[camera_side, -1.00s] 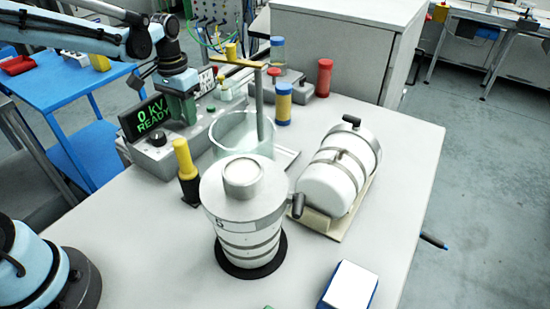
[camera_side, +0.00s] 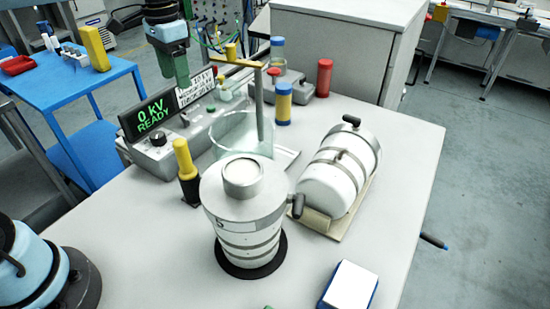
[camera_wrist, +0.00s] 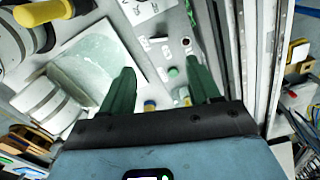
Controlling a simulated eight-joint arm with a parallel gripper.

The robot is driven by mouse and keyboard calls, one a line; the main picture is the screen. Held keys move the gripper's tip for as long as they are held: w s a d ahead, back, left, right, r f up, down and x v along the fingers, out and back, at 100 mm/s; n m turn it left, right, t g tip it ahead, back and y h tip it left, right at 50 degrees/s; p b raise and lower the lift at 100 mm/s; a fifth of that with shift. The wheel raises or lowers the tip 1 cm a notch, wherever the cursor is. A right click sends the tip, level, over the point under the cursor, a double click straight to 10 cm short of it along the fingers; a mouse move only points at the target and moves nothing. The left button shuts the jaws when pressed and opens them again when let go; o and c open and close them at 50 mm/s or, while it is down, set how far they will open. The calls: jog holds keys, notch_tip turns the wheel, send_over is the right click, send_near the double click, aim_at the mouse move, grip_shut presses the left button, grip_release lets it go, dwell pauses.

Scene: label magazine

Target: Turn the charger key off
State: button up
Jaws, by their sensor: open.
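The grey charger console (camera_side: 165,155) stands at the table's back left. Its display (camera_side: 149,115) reads "0 KV READY" in green, with a black knob (camera_side: 158,138) below. My gripper (camera_side: 177,84) hangs above the console's back edge, green fingers down, apart from the panel. In the wrist view my gripper (camera_wrist: 159,66) is open, with nothing held between the fingers. That view shows a dark red round control with a pale ring (camera_wrist: 186,42) and a green button (camera_wrist: 173,71) on the panel. I cannot tell for certain which control is the key.
A glass jar (camera_side: 240,135) with an upright rod stands right of the console. A yellow-handled tool (camera_side: 185,160) stands in front. A white banded canister (camera_side: 247,215) and a lying drum (camera_side: 340,170) fill the table's middle.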

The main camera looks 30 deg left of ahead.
aim_at(184, 117)
jog(key=shift+m, duration=0.3)
notch_tip(184, 117, down, 10)
jog(key=shift+s+f, duration=0.15)
dwell(0.3)
jog(key=c, duration=1)
jog(key=shift+n, duration=1.8)
jog(key=shift+c, duration=0.2)
jog(key=o, duration=1)
jog(key=shift+o, duration=0.2)
